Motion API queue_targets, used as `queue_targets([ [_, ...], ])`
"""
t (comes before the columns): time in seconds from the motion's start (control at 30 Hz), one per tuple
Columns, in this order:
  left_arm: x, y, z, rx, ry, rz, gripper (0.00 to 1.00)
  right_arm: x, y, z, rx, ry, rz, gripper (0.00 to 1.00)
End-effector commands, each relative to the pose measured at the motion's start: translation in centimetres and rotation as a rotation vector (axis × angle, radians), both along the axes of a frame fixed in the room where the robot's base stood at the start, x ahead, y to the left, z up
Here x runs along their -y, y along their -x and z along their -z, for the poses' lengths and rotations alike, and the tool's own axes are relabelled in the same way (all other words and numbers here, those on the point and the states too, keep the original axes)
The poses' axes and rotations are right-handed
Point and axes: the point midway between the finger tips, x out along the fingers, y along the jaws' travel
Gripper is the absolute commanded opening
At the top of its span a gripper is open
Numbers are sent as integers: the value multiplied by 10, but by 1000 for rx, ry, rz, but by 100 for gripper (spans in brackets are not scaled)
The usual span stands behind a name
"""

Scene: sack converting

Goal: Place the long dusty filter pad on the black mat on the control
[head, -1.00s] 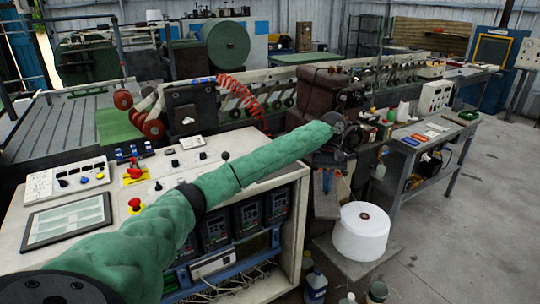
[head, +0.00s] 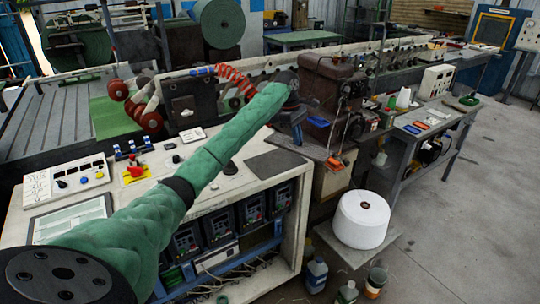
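The black mat (head: 275,163) lies flat and bare at the right end of the control cabinet's top (head: 222,190). My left gripper (head: 298,140) points down just right of and beyond the mat, near the small metal ledge of the brown machine. Its fingers are small and dark here, and I cannot tell whether they are open or shut or whether they hold something. I cannot pick out the long dusty filter pad for certain. My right gripper is not in view.
An orange item (head: 334,163) lies on the ledge (head: 310,148). A white roll (head: 361,219) stands low on the right. Red stop button, switches and a tablet-like panel (head: 70,218) occupy the cabinet's left part. A side bench (head: 433,127) stands at right.

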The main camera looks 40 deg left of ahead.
Motion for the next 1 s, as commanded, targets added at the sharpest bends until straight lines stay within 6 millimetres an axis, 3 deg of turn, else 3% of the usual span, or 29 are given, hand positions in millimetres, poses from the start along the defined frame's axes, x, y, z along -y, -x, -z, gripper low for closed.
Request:
queue_targets([
  [0.3, -60, 7, 31, -4, -2, -3, 0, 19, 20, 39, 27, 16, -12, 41],
  [0.5, -90, 9, 51, -3, -1, -1, 0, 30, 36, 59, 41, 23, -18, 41],
  [0.77, -103, 10, 63, -2, 0, 1, 0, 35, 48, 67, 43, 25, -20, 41],
  [1.0, -102, 10, 90, -2, -1, 1, 0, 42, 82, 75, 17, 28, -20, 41],
])
